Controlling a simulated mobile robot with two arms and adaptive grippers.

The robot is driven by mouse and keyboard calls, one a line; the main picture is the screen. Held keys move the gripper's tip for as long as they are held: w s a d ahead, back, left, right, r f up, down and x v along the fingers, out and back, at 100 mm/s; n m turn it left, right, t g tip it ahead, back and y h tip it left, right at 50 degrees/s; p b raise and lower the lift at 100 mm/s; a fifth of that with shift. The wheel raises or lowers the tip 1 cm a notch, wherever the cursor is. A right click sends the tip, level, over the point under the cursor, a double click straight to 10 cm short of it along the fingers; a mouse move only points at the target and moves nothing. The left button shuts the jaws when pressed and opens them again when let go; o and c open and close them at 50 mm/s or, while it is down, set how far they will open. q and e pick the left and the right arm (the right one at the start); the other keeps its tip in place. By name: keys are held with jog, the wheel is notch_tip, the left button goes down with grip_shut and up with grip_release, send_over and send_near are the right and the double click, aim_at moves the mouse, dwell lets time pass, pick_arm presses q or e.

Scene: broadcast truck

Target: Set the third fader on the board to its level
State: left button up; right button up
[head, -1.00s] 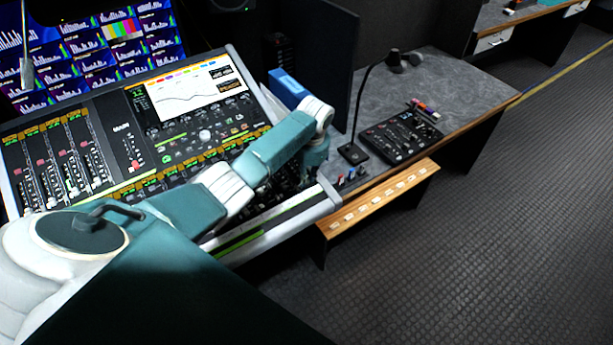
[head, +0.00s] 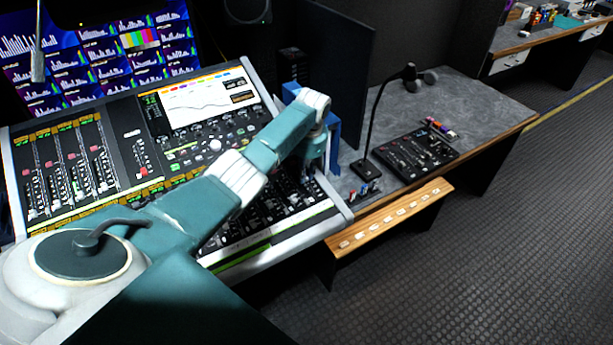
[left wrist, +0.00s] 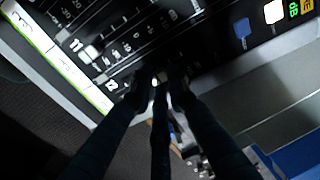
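The large mixing board (head: 262,240) slopes up at the left of the head view. Several fader strips (head: 75,175) show on its left part. More faders lie on its lower right part, partly covered by my left arm. My left gripper (head: 312,172) is low over the board's right end, its fingers small and dark there. In the left wrist view, dark fingers (left wrist: 160,88) converge close together at the board's faders. A small pale cap (left wrist: 155,80) shows by the tips; I cannot tell whether they grip it. My right gripper is not in view.
A small black control panel (head: 415,152) and a gooseneck microphone (head: 376,115) stand on the grey desk (head: 470,100) to the right. The floor at right is clear.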

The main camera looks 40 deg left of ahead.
aim_at(308, 185)
pick_arm(q)
jog(key=o, duration=0.4)
jog(key=shift+o, duration=0.3)
jog(key=shift+r, duration=0.1)
notch_tip(308, 185, up, 12)
jog(key=d, duration=0.1)
jog(key=shift+s+d, duration=0.3)
jog(key=shift+s, duration=0.05)
